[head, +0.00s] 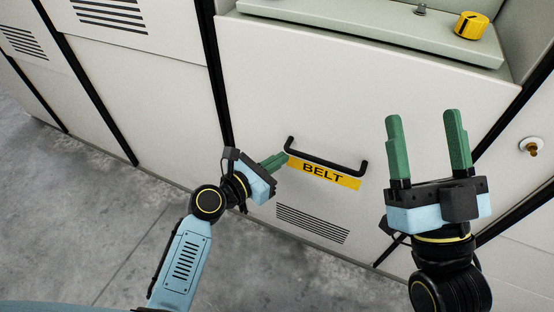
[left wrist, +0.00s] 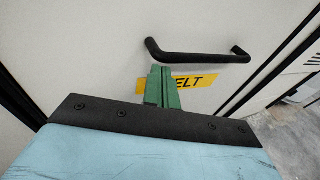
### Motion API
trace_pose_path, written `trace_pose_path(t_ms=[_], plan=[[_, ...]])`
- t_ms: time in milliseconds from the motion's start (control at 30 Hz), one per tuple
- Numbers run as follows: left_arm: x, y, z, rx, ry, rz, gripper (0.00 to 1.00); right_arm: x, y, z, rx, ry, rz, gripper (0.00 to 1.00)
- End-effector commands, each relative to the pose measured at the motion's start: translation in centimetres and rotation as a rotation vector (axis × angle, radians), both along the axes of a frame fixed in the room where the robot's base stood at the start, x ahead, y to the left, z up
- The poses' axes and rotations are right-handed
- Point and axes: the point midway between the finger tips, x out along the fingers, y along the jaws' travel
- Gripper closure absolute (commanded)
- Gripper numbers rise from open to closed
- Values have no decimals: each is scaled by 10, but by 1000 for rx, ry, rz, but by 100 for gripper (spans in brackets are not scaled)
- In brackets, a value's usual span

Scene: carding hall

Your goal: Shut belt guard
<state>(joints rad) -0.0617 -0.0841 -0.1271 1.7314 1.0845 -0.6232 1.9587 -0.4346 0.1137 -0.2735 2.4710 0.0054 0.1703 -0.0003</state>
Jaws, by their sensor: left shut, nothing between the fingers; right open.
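The belt guard (head: 255,110) is a pale panel with a black bar handle (head: 325,166), a yellow BELT label (head: 323,174) and a slotted vent below. It looks flush with the panels beside it; I cannot tell whether a small gap remains. My left gripper (head: 275,161) is shut and empty, its green fingers at the left end of the handle and label. In the left wrist view the fingertips (left wrist: 162,72) overlap the label (left wrist: 192,92) just below the handle (left wrist: 200,56); I cannot tell whether they touch the panel. My right gripper (head: 427,125) is open and empty, right of the handle.
A pale ledge (head: 380,28) with a yellow knob (head: 471,25) sits above the guard. A brass-coloured fitting (head: 531,147) is on the panel at the right. Vented panels (head: 135,50) continue to the left. The grey concrete floor (head: 120,215) is clear.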

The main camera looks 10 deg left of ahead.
Motion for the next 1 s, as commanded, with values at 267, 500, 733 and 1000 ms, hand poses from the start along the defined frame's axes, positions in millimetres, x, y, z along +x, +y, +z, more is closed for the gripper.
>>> trace_pose_path(t_ms=[267, 500, 733, 1000], plan=[[0, 0, 17, 0, -4, 1, 100, 22, -1, -37, -94, 300, -17, 35], [1, 0, 30, -2, -4, 1, 100, 28, -6, -78, -172, 565, -31, 35], [1, 0, 42, -2, -5, 1, 100, 21, -15, -122, -248, 832, -46, 35], [1, 0, 61, -2, -6, 2, 100, -4, -35, -182, -343, 1183, -69, 35]])
